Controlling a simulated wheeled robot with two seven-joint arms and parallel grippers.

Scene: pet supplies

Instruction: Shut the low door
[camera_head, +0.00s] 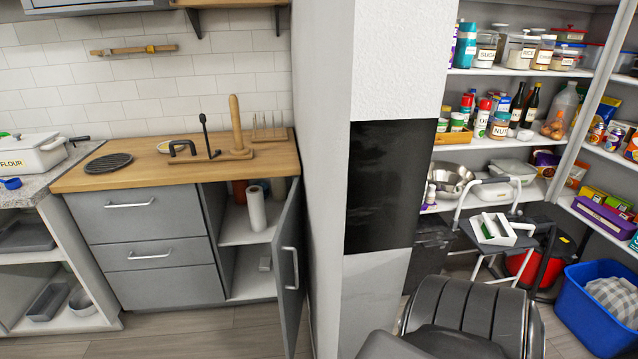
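The low door (289,262) is a grey cabinet door with a vertical metal handle (291,267). It stands wide open, swung out toward the viewer from the right side of the lower cabinet (242,235). Its outer face is turned to the right, near the white wall column. Neither of my grippers is in view.
Grey drawers (150,245) are shut left of the open cabinet. A wooden countertop (110,178) above holds a pegged stand and a black trivet. A white column (330,180) stands right of the door. Farther right are pantry shelves, a step stool (485,240) and a blue bin (590,325).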

